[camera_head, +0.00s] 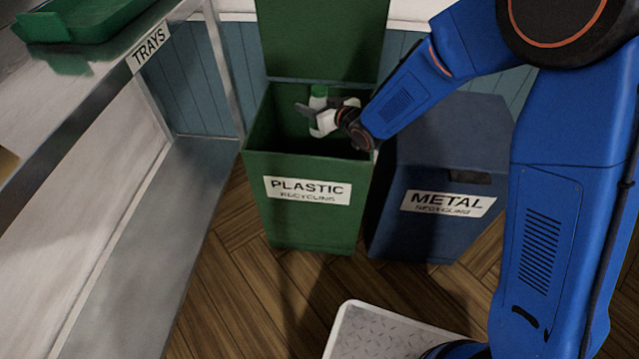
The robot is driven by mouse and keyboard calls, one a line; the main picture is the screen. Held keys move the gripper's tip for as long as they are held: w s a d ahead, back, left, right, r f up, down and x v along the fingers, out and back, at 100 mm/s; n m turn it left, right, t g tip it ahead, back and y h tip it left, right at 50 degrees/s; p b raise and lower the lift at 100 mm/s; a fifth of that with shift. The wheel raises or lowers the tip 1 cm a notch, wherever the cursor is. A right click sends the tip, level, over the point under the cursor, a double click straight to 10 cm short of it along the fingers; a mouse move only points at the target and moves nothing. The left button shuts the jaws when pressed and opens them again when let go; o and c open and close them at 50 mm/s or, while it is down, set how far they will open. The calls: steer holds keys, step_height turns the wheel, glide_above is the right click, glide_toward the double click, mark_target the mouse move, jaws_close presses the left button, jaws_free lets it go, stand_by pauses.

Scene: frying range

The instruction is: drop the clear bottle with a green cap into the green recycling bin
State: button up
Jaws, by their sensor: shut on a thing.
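The green recycling bin (257,200), labelled PLASTIC RECYCLING, stands on the floor with its lid (325,40) raised at the back. The clear bottle with a green cap (318,92) shows only by its upper end and green cap at the bin's opening. My gripper (316,118) is over the opening, reached in from the right, and is shut on the bottle. The bottle looks roughly upright. Its lower part is hidden by the gripper and the dark inside of the bin.
A blue bin (425,225) labelled METAL RECYCLING stands closed just right of the green bin. On the left is a metal shelf unit with a TRAYS label (150,46) and a green tray (80,20) on top. The wooden floor (235,300) in front is clear.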

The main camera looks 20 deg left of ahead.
steer(key=shift+f, duration=0.25)
steer(key=o, duration=1.1)
step_height(320, 180, up, 10)
